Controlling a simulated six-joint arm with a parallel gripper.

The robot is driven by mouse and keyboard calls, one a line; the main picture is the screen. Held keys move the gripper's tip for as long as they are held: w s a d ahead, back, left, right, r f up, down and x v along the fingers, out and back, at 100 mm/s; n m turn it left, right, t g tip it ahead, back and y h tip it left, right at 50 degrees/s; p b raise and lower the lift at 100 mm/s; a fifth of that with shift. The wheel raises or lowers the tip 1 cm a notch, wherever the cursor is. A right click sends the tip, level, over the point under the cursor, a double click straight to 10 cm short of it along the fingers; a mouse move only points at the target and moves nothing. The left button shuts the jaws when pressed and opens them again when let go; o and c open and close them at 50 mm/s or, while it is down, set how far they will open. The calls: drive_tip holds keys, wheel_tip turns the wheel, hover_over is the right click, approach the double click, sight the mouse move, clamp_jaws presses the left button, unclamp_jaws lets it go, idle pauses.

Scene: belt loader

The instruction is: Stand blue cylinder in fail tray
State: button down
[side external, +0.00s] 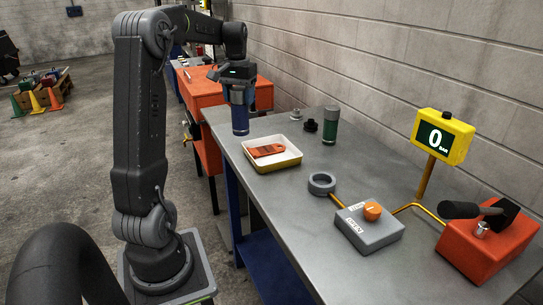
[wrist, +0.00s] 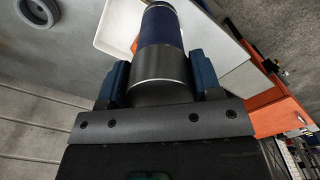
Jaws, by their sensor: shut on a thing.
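My gripper (side external: 238,88) is shut on the blue cylinder (side external: 240,120), which hangs upright below it, near the far left end of the grey bench. I cannot tell whether its base touches the bench. In the wrist view, my gripper (wrist: 160,78) has its two fingers on either side of the cylinder's grey end, and the blue body (wrist: 161,26) points away. A white tray with yellow outer walls (side external: 290,161) stands on the bench, to the right of the cylinder. An orange tag-like piece (side external: 268,150) lies in it. The tray also shows in the wrist view (wrist: 113,32), partly hidden by the cylinder.
A green cylinder (side external: 330,125) and small dark and grey parts (side external: 310,126) stand behind the tray. A grey ring (side external: 321,183), a grey box with an orange knob (side external: 368,230), a yellow gauge (side external: 442,137) and a red lever unit (side external: 480,245) stand to the right.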

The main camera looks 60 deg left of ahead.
drive_tip(key=shift+w+f, duration=0.1)
drive_tip(key=w+d+f, duration=0.4)
drive_tip(key=w+f, duration=0.6)
drive_tip(key=shift+d+f, duration=0.25)
drive_tip(key=shift+f, duration=0.05)
drive_tip(key=shift+c, duration=1.5)
unclamp_jaws()
drive_tip(key=shift+f, duration=0.2)
